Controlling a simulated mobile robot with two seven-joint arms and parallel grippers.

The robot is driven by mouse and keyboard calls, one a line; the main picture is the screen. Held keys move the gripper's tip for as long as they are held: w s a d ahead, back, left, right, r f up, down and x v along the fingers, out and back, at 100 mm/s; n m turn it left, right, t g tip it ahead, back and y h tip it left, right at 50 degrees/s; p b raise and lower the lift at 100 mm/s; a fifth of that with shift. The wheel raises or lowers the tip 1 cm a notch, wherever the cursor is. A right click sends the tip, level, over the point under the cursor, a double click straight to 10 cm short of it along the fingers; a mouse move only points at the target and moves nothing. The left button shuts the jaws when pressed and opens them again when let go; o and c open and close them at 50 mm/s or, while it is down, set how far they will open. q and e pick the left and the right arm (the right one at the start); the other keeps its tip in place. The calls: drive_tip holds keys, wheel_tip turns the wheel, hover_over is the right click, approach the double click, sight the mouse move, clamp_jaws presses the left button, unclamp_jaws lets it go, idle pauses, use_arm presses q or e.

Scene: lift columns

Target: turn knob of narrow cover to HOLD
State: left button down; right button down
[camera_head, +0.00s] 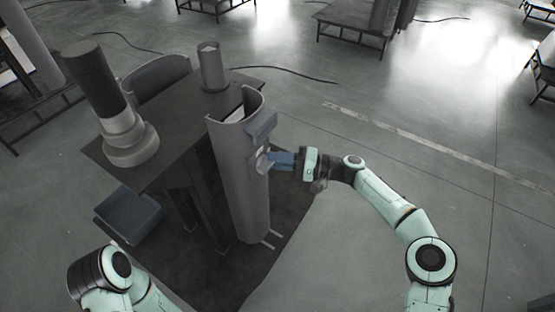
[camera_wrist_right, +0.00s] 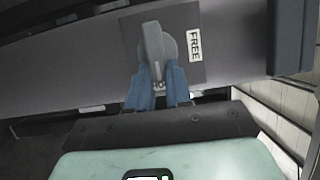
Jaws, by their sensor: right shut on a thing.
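The narrow cover (camera_head: 243,195) is a tall, grey, curved shell standing upright at the front edge of the dark table. Its knob (camera_head: 262,164) sits on the side facing my right arm. In the right wrist view the knob (camera_wrist_right: 153,43) is a light grey bar handle on a round disc, beside a white label (camera_wrist_right: 194,44) reading FREE. No HOLD label can be read. My right gripper (camera_head: 271,160) has blue fingers shut on the knob's handle; the fingers (camera_wrist_right: 158,82) hide its near end. My left arm shows at the bottom left, but its gripper is not in view.
The dark table (camera_head: 185,100) carries a grey and black column (camera_head: 125,135), a small cylinder (camera_head: 211,68) and a curved grey shell (camera_head: 158,76) at its far edge. A blue-grey box (camera_head: 130,214) stands low at the left.

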drive_tip(key=c, duration=1)
unclamp_jaws()
drive_tip(key=shift+c, duration=0.2)
use_arm(q)
drive_tip(key=shift+t, duration=0.6)
drive_tip(key=w+r, duration=0.1)
drive_tip(key=w+r+p, duration=0.2)
drive_tip(key=shift+w+d+r, duration=0.2)
drive_tip(key=shift+d, duration=0.1)
use_arm(e)
drive_tip(key=s+d, duration=0.2)
drive_tip(key=d, duration=1.1)
drive_tip(key=shift+s, duration=0.35)
drive_tip(key=shift+f, duration=0.1)
